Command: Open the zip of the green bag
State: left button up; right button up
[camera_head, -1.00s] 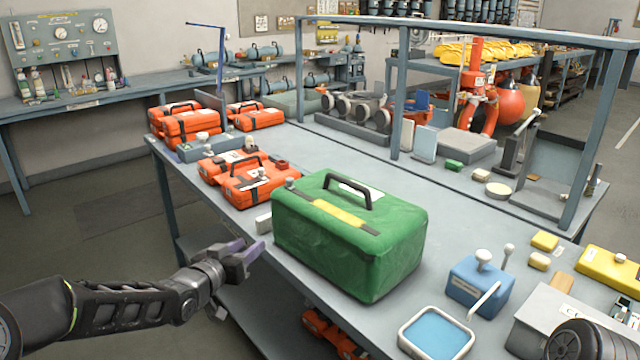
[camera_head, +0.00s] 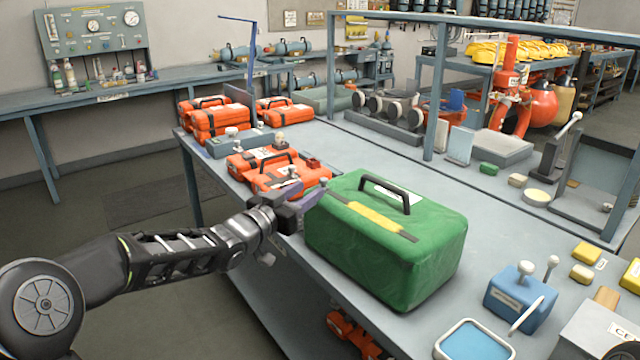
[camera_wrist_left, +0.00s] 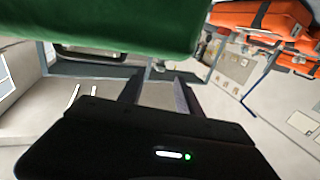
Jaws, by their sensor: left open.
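The green bag (camera_head: 375,250) stands on the grey table in the head view, with a black handle and a yellow strip on top. A dark band runs along its top beside the yellow strip; I cannot make out the zip pull. My left gripper (camera_head: 306,200) is open and empty at the left end of the bag, near its upper edge. I cannot tell whether it touches the bag. In the left wrist view the bag (camera_wrist_left: 110,22) fills the top, just past the open fingers (camera_wrist_left: 158,92).
Orange cases (camera_head: 268,168) stand close behind my left gripper. A blue box with white knobs (camera_head: 520,296) and a blue tray with a white rim (camera_head: 470,340) lie right of the bag. A grey frame post (camera_head: 436,90) rises behind.

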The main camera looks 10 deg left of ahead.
aim_at(321, 182)
pick_arm(q)
jog(key=x, duration=0.6)
jog(key=shift+c, duration=0.2)
grip_shut()
dwell(1.1)
